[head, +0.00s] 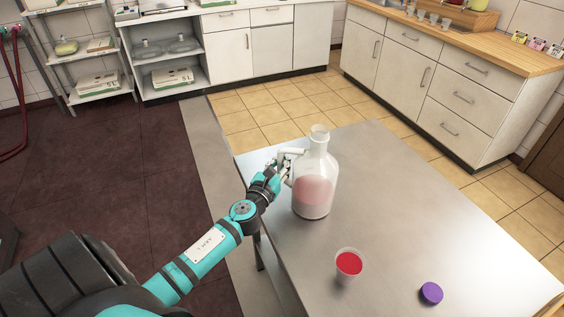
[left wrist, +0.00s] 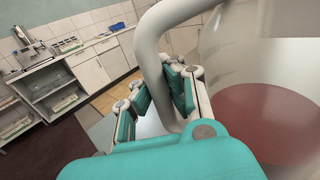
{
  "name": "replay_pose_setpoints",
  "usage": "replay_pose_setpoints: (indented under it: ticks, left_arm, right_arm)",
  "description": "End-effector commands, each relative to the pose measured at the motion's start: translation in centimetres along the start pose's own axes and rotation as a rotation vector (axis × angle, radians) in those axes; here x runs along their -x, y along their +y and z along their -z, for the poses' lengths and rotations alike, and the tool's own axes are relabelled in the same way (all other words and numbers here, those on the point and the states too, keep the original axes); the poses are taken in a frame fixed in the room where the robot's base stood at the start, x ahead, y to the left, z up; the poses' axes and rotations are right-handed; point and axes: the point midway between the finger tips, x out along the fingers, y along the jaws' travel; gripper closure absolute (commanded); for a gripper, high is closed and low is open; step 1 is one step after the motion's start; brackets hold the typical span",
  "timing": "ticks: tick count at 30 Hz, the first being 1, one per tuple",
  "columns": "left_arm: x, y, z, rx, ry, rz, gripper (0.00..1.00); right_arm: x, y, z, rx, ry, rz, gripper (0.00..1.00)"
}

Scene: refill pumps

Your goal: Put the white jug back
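The white jug (head: 314,181) is a translucent bottle with a side handle and pinkish-red liquid inside. It is upright at the left part of the steel table (head: 420,220), its mouth open. I cannot tell whether its base touches the table. My left gripper (head: 284,160) is at the handle on the jug's left side. In the left wrist view the handle (left wrist: 152,45) runs down between the fingers (left wrist: 165,95), which look closed on it. The jug's body (left wrist: 265,70) fills the right of that view. My right gripper is not in view.
A small cup of red liquid (head: 348,264) and a purple cap (head: 431,293) are on the table in front of the jug. The table's right side is clear. White cabinets (head: 440,85), shelves (head: 85,65) and small cups (head: 433,19) stand behind.

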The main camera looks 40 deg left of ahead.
Motion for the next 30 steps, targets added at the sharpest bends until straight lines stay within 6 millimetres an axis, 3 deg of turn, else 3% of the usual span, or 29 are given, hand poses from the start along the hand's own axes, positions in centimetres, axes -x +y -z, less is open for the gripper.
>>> replay_pose_setpoints:
  ticks: [3,9,19,23,30]
  left_arm:
    - [0.0,0.0,0.1,0.000,0.000,0.000,0.97]
    - [0.0,0.0,0.1,0.000,0.000,0.000,0.71]
    - [0.2,0.0,0.0,-0.001,0.000,0.001,0.71]
    - [1.9,0.0,0.2,-0.001,0.002,0.002,0.71]
    - [7.1,0.0,0.3,-0.001,0.003,0.001,0.71]
  right_arm:
    - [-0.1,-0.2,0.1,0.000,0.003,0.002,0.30]
    - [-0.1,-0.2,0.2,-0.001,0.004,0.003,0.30]
    - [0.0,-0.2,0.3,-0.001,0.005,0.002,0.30]
    - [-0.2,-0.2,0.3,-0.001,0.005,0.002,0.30]
    - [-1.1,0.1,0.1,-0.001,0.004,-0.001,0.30]
